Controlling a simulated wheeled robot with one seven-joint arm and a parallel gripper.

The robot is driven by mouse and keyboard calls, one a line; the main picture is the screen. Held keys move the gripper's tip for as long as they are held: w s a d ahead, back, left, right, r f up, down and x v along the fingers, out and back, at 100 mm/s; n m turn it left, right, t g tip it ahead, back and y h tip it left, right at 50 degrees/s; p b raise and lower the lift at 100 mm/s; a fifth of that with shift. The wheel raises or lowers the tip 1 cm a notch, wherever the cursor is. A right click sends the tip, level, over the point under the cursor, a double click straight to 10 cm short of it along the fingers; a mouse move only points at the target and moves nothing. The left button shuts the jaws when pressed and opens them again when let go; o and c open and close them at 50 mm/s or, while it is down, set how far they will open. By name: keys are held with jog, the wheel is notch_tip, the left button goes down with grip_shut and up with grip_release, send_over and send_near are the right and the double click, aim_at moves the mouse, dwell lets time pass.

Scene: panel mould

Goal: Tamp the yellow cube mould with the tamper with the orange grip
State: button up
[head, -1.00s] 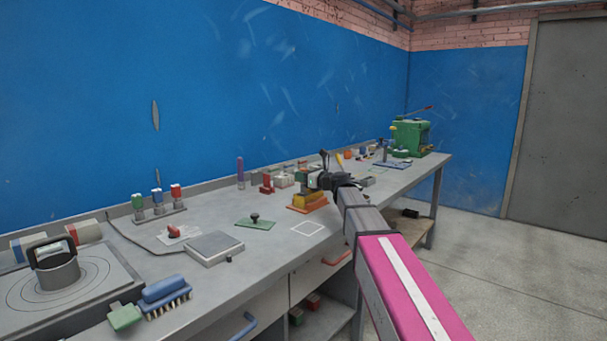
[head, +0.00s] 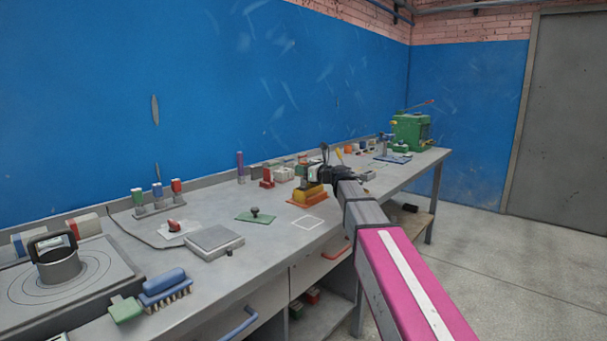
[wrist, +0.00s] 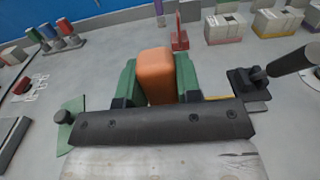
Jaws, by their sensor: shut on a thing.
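The yellow cube mould (head: 308,194) stands on an orange base on the bench. My gripper (head: 314,174) is just above it in the head view, and the arm hides part of that area. In the wrist view my gripper (wrist: 157,72) has its green jaws shut on the orange grip (wrist: 155,76) of the tamper. The tamper's lower part is hidden behind the dark gripper body. A thin yellow strip shows beside the right jaw in the wrist view. I cannot tell whether the tamper touches the mould.
A green plate with a dark knob (head: 255,214) and a white outlined square (head: 308,222) lie left and in front. Several pale moulds (wrist: 278,20) and a red item (wrist: 179,36) stand behind. A dark tool (wrist: 290,62) stands close on the right. A green machine (head: 411,132) is farther along.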

jog(key=shift+r, duration=0.9)
jog(key=shift+f, duration=0.15)
jog(key=shift+f, duration=1.7)
jog(key=shift+r, duration=0.1)
jog(key=shift+r, duration=1.7)
jog(key=shift+r, duration=0.1)
jog(key=shift+r, duration=3.45)
jog(key=shift+s, duration=0.1)
